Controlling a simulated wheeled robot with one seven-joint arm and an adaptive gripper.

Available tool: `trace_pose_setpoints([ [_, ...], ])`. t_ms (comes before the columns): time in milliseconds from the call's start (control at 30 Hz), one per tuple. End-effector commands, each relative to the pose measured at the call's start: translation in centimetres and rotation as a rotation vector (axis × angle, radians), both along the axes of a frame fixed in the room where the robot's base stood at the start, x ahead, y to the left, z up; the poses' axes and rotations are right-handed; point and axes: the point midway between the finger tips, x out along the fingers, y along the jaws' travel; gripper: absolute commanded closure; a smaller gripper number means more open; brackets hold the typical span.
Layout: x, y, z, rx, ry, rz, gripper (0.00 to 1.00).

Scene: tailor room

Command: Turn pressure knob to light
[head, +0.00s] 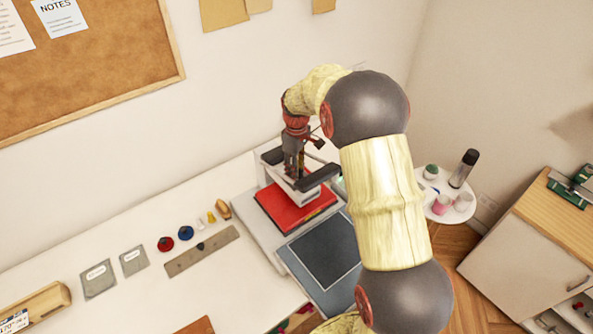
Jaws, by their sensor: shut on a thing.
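The heat press (309,198) is a white and grey machine with dark handle parts, standing on the white table against the wall. A folded red cloth (279,207) lies under its raised-looking upper part. My gripper (294,172) points down at the top of the press and is shut on the pressure knob there. The gripper's fingers cover most of the knob, so its markings and setting cannot be read. My arm hides the right side of the press.
A dark square pad (324,252) lies in front of the press. A metal ruler (201,250), red spool (165,244) and blue spool (185,233) lie to the left. A round white side table (433,213) with cups and a flask stands right of my arm.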

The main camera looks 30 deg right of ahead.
Motion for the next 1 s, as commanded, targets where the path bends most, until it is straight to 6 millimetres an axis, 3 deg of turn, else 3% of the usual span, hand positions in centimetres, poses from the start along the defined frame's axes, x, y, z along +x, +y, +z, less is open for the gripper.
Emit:
trace_pose_setpoints([
  [1000,0.11,-0.01,0.12,-0.002,-0.003,0.941,0.92],
])
